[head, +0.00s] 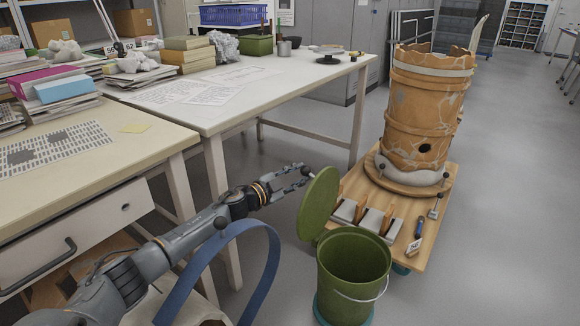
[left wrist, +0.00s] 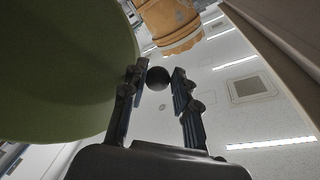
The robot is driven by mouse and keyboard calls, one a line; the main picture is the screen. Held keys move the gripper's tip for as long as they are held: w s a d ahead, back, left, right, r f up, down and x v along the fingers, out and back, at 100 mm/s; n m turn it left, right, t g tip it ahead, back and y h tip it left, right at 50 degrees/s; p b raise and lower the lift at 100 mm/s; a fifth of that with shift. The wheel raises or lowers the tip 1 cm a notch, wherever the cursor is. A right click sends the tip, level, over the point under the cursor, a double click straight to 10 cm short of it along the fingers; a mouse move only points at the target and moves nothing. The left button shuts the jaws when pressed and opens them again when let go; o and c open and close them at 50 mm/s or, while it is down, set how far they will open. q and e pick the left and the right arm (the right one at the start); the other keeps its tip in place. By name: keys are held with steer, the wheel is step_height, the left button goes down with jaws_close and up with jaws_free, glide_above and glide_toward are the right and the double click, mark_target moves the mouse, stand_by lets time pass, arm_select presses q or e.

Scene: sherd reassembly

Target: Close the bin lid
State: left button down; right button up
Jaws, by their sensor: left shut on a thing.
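The green bin (head: 353,262) stands open on the floor at the lower middle of the head view, its wire handle hanging at the front right. Its round green lid (head: 319,206) stands up steeply at the bin's back left edge. My left gripper (head: 304,171) reaches in from the left to the lid's upper left side. In the left wrist view, the lid (left wrist: 60,70) fills the left side, and my left gripper (left wrist: 158,84) is shut on a round black knob (left wrist: 158,77) beside it. My right gripper is not in view.
A wheeled wooden board (head: 430,245) behind the bin carries a large cracked orange vessel (head: 420,115), grey blocks and small tools. A white table (head: 215,112) and a desk with a drawer (head: 90,226) stand at the left. The floor to the right is clear.

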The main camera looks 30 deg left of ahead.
arm_select(q)
steer(key=shift+d+r, duration=0.2)
steer(key=shift+d, duration=0.05)
steer(key=c, duration=0.9)
jaws_free()
steer(key=shift+a, duration=0.1)
steer(key=shift+s+f, duration=0.1)
steer(key=v, duration=1.1)
steer(key=shift+s, duration=0.4)
